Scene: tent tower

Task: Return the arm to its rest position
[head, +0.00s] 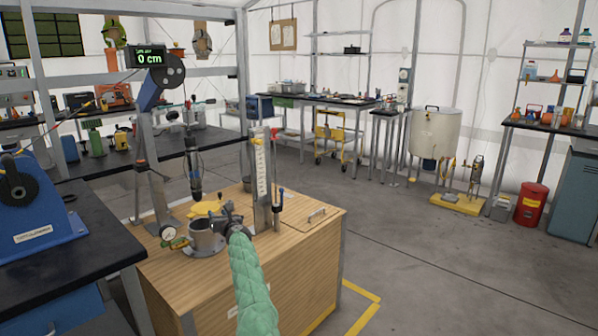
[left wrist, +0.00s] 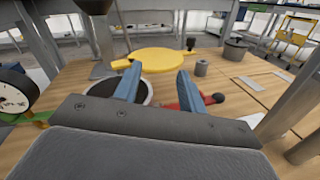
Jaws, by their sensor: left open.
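My left arm, in a green padded sleeve, reaches up from the bottom of the head view. Its left gripper (head: 226,218) is over the wooden-topped cabinet (head: 310,228), beside a grey metal cylinder (head: 205,240). In the left wrist view, the two blue fingers of the left gripper (left wrist: 158,84) are apart with nothing held between them. A dark-topped round vessel (left wrist: 127,93) and a red-handled part lie below the fingers. A yellow disc (left wrist: 165,60) lies beyond them; it also shows in the head view (head: 203,209). My right gripper is not in view.
A scale column (head: 261,175) stands right behind the gripper. A dial gauge (head: 168,232) is at its left. A blue machine (head: 40,205) sits on the black bench at left. A display (head: 149,57) reads 0 cm. The floor (head: 430,260) at right is clear.

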